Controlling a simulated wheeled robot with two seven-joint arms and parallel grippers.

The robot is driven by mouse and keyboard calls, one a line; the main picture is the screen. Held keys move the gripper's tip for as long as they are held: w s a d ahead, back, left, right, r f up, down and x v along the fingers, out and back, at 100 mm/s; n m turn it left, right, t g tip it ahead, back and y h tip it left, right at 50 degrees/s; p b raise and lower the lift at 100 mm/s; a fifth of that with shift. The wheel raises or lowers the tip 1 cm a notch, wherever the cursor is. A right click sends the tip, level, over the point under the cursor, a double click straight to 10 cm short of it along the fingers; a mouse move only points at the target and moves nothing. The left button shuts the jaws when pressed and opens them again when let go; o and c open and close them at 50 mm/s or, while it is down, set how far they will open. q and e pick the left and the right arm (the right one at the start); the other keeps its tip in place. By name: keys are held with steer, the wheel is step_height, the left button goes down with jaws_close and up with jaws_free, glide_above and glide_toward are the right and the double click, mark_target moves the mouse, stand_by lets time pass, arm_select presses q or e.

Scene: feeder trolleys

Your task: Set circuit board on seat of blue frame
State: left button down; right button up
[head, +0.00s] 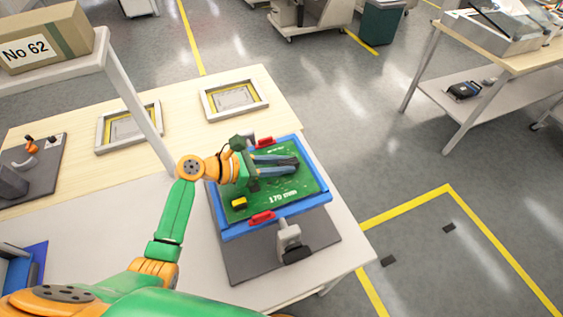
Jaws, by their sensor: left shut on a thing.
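The green circuit board (306,187) with white lettering and a yellow part lies over the blue frame (318,204), inside its outline as seen from above. I cannot tell whether it touches the seat all round. The blue frame has red clips (262,218) on two sides and sits on a dark grey base plate (247,262). My left gripper (289,163) reaches over the board from the left, its fingers close together and shut on the board. The fingers and wrist hide part of the board and the frame's left side. My right gripper is not in view.
A grey toggle clamp (289,235) stands at the frame's near side. Two trays with yellow-edged inserts (234,97) lie on the wooden table behind. A shelf with a box marked No 62 (45,38) stands at upper left. Floor at right is open, marked with yellow lines.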

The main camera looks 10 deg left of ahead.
arm_select(q)
steer(key=shift+f+b, duration=0.3)
steer(key=shift+f, duration=0.25)
steer(key=c, duration=0.6)
jaws_free()
steer(key=v, duration=0.7)
steer(key=shift+s, duration=0.15)
